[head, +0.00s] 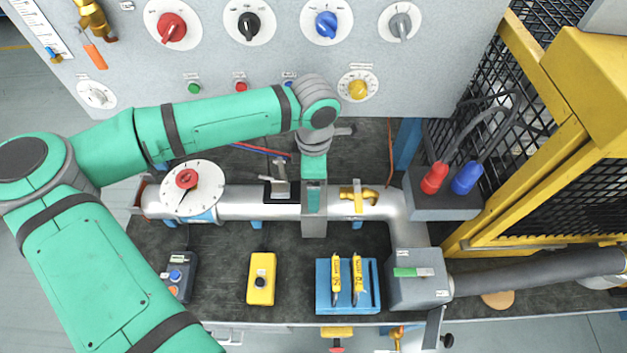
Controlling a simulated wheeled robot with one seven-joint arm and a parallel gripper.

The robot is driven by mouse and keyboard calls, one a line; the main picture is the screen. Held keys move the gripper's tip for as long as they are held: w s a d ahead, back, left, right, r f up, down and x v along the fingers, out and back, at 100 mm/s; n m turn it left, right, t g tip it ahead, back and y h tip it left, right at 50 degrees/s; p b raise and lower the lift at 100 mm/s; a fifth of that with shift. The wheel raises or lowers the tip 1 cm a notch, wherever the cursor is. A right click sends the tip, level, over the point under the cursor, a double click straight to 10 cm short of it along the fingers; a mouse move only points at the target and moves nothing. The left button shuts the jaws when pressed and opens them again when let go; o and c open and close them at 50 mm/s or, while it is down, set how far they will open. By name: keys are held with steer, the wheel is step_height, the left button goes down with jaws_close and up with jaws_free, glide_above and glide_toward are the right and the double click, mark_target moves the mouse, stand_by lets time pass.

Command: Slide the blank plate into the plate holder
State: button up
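My gripper (314,190) is over the middle of the silver pipe, with my green arm reaching in from the left. I look down on it from above, and its fingers are too small and too covered by the wrist to tell open from shut. A grey upright fitting (314,228) crosses the pipe directly below and in front of the gripper; it looks like the plate holder, but I cannot be sure. I cannot make out the blank plate as a separate thing. Whether the gripper touches the fitting is not clear.
The silver pipe (245,203) carries a dial (192,188), a clamp lever (280,185) and a brass valve (358,196). A yellow box (261,278) and a blue holder with yellow tools (348,287) stand in front. A control panel (270,75) rises behind; a yellow cage (540,150) is right.

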steer(key=shift+f, duration=0.15)
steer(key=shift+w, duration=0.1)
stand_by(0.3)
steer(key=shift+r, duration=0.3)
steer(key=o, duration=1.4)
step_height(320, 180, up, 10)
steer(key=shift+r, duration=0.4)
